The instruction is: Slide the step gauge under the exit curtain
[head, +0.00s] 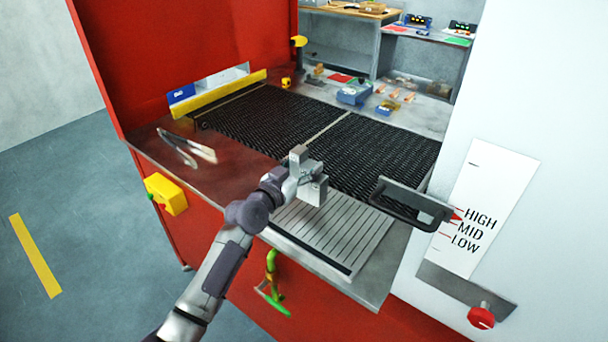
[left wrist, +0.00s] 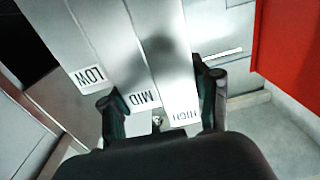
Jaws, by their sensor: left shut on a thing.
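The step gauge (left wrist: 150,60) is a grey metal piece with stepped strips marked LOW, MID and HIGH in the left wrist view. My left gripper (left wrist: 160,105) is shut on it, with a dark finger on either side near the labelled end. In the head view my left gripper (head: 300,182) is over the front of the mesh belt (head: 330,135), near the grooved plate (head: 335,232); the gauge there is small and hard to separate from the gripper. I cannot make out an exit curtain for certain. My right gripper is not in view.
A black handle (head: 408,207) juts out beside a white HIGH, MID, LOW scale (head: 490,205) at right. Tongs (head: 185,150) lie on the left ledge. A yellow bar (head: 220,93) runs along the belt's far left edge. Small items lie behind the belt.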

